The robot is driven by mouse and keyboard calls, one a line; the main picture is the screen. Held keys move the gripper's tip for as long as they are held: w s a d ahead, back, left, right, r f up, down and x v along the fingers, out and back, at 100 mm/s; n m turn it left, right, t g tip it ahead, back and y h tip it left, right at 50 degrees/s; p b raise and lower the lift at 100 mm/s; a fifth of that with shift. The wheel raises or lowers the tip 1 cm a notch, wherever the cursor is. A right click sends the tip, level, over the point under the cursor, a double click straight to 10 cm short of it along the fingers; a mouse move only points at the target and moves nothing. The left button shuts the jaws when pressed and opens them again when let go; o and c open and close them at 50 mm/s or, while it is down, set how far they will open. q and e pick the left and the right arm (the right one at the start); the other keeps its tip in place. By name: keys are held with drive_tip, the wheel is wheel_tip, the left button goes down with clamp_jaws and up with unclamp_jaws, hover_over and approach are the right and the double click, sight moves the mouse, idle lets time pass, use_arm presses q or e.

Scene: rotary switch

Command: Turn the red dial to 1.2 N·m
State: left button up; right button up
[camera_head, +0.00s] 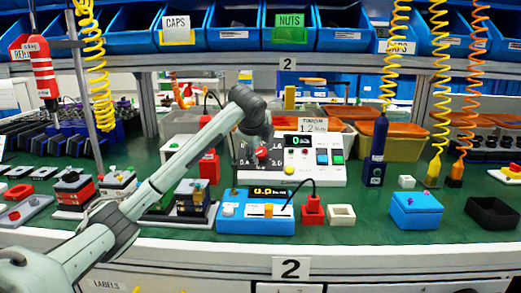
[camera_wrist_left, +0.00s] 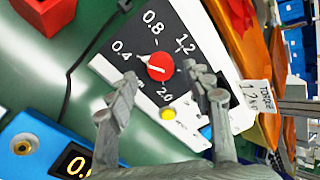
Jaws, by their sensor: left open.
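The red dial (camera_wrist_left: 160,66) sits on a dark scale plate marked 0.4, 0.8, 1.2 and 2.0 in the left wrist view. A pale pointer mark on its edge seems to face the 0.4 side. In the head view the dial (camera_head: 262,154) is on the left part of the white panel (camera_head: 318,172). My left gripper (camera_wrist_left: 163,78) is open, with one finger on each side of the dial; I cannot tell whether they touch it. In the head view the gripper (camera_head: 262,138) is over the dial and partly covers the scale. My right gripper is not in view.
A blue box with an orange display (camera_head: 255,222) stands in front of the panel. A red block (camera_head: 313,210), a white block (camera_head: 342,214) and a blue box (camera_head: 416,210) are to its right. A dark blue tool (camera_head: 377,150) hangs on a yellow coil right of the panel.

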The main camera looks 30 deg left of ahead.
sight(261, 153)
use_arm(q)
drive_tip(key=shift+x, duration=0.9)
drive_tip(key=shift+w+f, duration=0.1)
drive_tip(key=shift+w, duration=0.05)
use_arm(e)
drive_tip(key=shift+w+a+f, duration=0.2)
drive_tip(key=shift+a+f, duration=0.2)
use_arm(q)
drive_tip(key=shift+c, duration=0.3)
drive_tip(key=c, duration=1.1)
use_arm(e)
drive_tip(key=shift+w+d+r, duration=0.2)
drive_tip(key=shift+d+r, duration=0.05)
